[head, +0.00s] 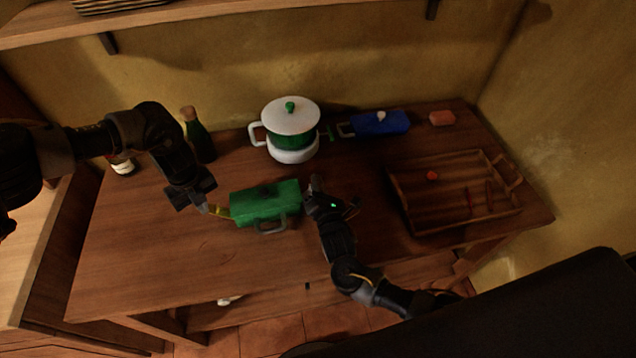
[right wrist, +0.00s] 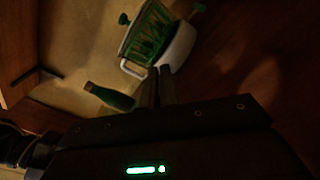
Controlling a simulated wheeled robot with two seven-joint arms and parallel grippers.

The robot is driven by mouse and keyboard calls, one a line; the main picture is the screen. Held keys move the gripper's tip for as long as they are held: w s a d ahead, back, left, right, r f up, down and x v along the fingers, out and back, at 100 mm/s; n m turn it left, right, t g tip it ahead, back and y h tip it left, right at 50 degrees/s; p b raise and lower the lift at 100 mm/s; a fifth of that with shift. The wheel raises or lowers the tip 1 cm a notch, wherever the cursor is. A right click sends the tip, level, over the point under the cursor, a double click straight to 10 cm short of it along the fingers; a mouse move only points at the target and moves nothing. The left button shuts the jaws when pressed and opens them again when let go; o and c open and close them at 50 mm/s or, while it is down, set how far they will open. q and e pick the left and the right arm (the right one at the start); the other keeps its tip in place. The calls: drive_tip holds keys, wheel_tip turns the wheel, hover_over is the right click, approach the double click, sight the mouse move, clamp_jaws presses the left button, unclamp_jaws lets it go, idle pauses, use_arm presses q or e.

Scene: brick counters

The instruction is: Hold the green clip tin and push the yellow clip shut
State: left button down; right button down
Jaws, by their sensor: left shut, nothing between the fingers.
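The green clip tin (head: 265,202) lies on the wooden table, left of centre, with a grey handle (head: 271,228) on its front side. The yellow clip (head: 219,211) is at its left end; whether it lies flat is too small to tell. My left gripper (head: 206,208) is shut and empty, its tips at or very close to the yellow clip. My right gripper (head: 314,184) is beside the tin's right end; contact cannot be told. In the right wrist view its fingers (right wrist: 157,88) are close together with nothing visible between them, and the tin does not show.
A white and green pot (head: 291,140) stands behind the tin, with a blue box (head: 380,123) and a pinkish block (head: 442,118) to its right. A dark green bottle (head: 200,140) stands behind my left gripper. A wooden tray (head: 408,211) is at right. The table's front left is clear.

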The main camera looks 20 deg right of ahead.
use_arm(q)
drive_tip(key=shift+s+d, duration=0.1)
drive_tip(key=shift+d, duration=0.5)
use_arm(e)
drive_tip(key=shift+a, duration=0.1)
use_arm(q)
drive_tip(key=shift+s+d, duration=0.1)
drive_tip(key=shift+d, duration=1.55)
use_arm(e)
drive_tip(key=shift+s, duration=0.1)
use_arm(q)
wheel_tip(320, 180, up, 8)
drive_tip(key=a, duration=0.1)
drive_tip(key=shift+a, duration=0.2)
use_arm(e)
drive_tip(key=c, duration=1.6)
unclamp_jaws()
drive_tip(key=s, duration=1.1)
drive_tip(key=shift+s, duration=0.4)
